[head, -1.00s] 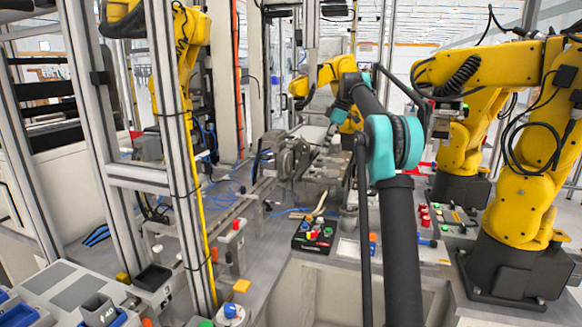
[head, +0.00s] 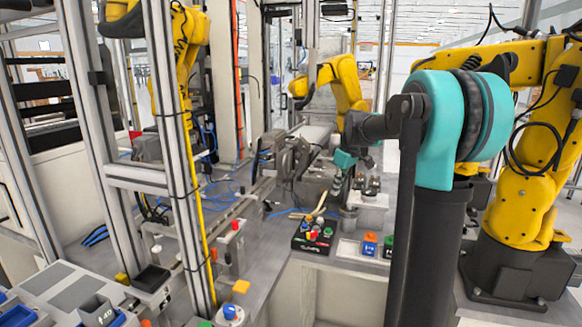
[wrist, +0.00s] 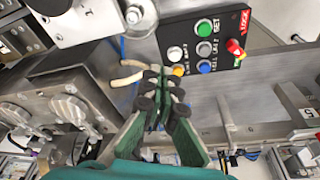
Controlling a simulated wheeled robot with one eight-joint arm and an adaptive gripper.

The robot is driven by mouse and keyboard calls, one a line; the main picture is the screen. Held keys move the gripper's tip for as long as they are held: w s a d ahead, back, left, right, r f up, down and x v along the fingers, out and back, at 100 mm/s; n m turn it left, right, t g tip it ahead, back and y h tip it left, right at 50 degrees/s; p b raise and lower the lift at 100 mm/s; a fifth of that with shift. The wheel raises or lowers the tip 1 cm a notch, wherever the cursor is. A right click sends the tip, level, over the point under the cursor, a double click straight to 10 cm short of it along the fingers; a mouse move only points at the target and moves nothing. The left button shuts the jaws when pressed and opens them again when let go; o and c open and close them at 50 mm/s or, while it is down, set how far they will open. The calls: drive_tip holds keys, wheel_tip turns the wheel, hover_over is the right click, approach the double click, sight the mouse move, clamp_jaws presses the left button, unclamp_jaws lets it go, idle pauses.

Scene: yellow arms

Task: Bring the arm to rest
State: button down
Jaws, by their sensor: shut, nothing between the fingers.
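My gripper (head: 336,184) shows in the head view at the end of my dark arm, pointing down over the grey bench behind the button box. In the wrist view its two green fingers with black pads (wrist: 162,98) are closed together, with nothing between them. My large teal elbow joint fills the right middle of the head view, and the dark forearm reaches left from it. Whether the fingertips touch anything below cannot be told.
A black button box (head: 313,236) stands on the bench in front of my gripper; it also shows in the wrist view (wrist: 207,47). Pale curved pieces (wrist: 127,72) lie by the fingertips. Yellow robot arms (head: 536,175) stand at right, and an aluminium frame (head: 175,150) at left.

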drive_tip(key=s+d+f+m, duration=0.1)
drive_tip(key=s+f+m, duration=0.2)
drive_tip(key=s+f, duration=0.4)
drive_tip(key=s+d+f+m+t+h, duration=0.1)
drive_tip(key=s+f+m, duration=0.2)
drive_tip(key=s+f, duration=0.4)
drive_tip(key=s+d+f+m+t+h, duration=0.1)
drive_tip(key=s+f+m, duration=0.2)
drive_tip(key=s, duration=1.5)
wheel_tip(320, 180, down, 4)
drive_tip(key=shift+d+r, duration=0.1)
drive_tip(key=shift+d, duration=0.05)
